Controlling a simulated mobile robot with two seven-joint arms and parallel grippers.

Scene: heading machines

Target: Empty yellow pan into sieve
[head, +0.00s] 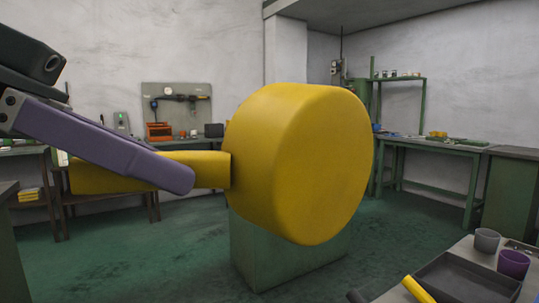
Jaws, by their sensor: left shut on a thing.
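The yellow pan (300,160) is large in the middle of the head view, held up in the air and tilted on its side. A broad closed face of it is turned toward me, so its inside and any contents are hidden. Its yellow handle (208,167) points left. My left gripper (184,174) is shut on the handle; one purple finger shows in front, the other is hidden. I cannot make out a sieve. My right gripper is not in view.
A green block (285,258) stands on the floor behind the pan. At lower right a table holds a dark tray (462,282), a grey cup (487,240), a purple cup (513,264) and a yellow bar (418,290). Green workbenches (430,146) line the back; green floor lies between.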

